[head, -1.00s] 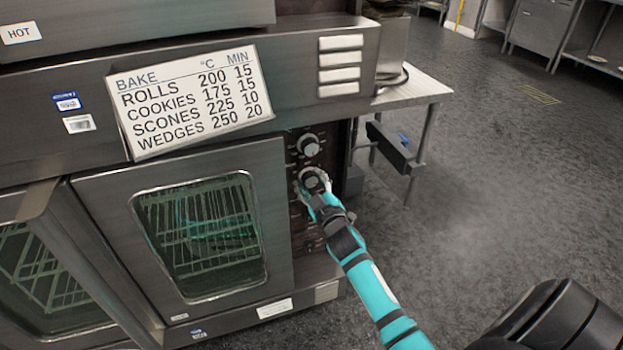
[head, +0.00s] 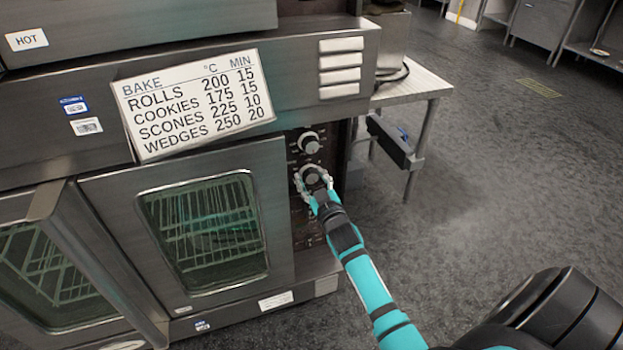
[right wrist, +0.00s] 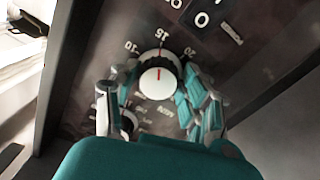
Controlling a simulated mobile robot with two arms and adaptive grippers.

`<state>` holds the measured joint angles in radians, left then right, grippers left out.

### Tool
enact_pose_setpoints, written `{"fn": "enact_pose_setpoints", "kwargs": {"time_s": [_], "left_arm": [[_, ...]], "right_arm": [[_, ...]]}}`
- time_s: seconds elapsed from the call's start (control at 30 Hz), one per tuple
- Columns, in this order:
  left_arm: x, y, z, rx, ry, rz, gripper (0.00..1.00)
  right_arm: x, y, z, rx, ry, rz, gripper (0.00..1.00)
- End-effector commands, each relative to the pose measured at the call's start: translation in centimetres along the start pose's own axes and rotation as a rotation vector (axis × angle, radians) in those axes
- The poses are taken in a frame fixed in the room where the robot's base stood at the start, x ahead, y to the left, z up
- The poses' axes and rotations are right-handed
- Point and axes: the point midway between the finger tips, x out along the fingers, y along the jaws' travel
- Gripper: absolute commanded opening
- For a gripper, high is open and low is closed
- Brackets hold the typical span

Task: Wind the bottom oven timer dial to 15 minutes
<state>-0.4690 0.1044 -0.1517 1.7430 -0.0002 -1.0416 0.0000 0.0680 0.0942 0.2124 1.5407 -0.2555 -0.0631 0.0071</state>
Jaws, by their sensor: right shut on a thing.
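The oven's control panel (head: 303,225) carries dials one above another, right of the glass door. My right gripper (head: 314,181) has its fingers around the sides of a round silver timer dial (head: 313,174). In the right wrist view the dial (right wrist: 158,82) has a red mark pointing up, toward the printed 15, between 10 and 20. The gripper (right wrist: 160,92) is shut on it, with fingers to its left and right. A similar dial (head: 309,143) sits above it in the head view. Another knob (right wrist: 128,120) is partly hidden below. My left gripper is not in view.
A white bake chart (head: 192,105) on the oven front lists rolls at 200 °C, 15 minutes. The oven door (head: 110,215) is shut. A low metal table (head: 425,85) stands to the right. The floor (head: 510,200) at right is open.

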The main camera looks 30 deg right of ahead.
Motion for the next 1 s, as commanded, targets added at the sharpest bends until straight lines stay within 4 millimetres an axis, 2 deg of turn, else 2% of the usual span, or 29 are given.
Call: {"fn": "enact_pose_setpoints", "kwargs": {"time_s": [0.03, 0.13, 0.17, 0.3, 0.57, 0.67, 0.77, 1.0], "left_arm": [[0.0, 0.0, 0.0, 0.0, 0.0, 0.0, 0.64], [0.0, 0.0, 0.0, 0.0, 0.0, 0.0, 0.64], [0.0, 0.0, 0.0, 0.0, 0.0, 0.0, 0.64], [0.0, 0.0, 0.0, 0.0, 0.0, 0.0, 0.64], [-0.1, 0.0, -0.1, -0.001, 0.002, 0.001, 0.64], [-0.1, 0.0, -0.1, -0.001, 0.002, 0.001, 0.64], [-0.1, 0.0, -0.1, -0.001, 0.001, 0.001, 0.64], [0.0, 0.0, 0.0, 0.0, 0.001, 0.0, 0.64]], "right_arm": [[0.3, 0.7, -0.7, -0.003, 0.015, 0.011, 0.13], [0.3, 0.7, -0.7, -0.003, 0.015, 0.011, 0.13], [0.3, 0.7, -0.7, -0.003, 0.015, 0.011, 0.48], [0.2, 0.6, -0.6, -0.003, 0.013, 0.009, 0.64], [0.0, 0.3, -0.3, -0.002, 0.006, 0.004, 0.64], [-0.7, 0.2, -0.2, -0.002, 0.005, 0.003, 0.64], [-2.3, 0.2, -0.1, -0.002, 0.003, 0.003, 0.64], [-7.5, 0.2, -0.1, -0.002, 0.003, 0.004, 0.64]]}}
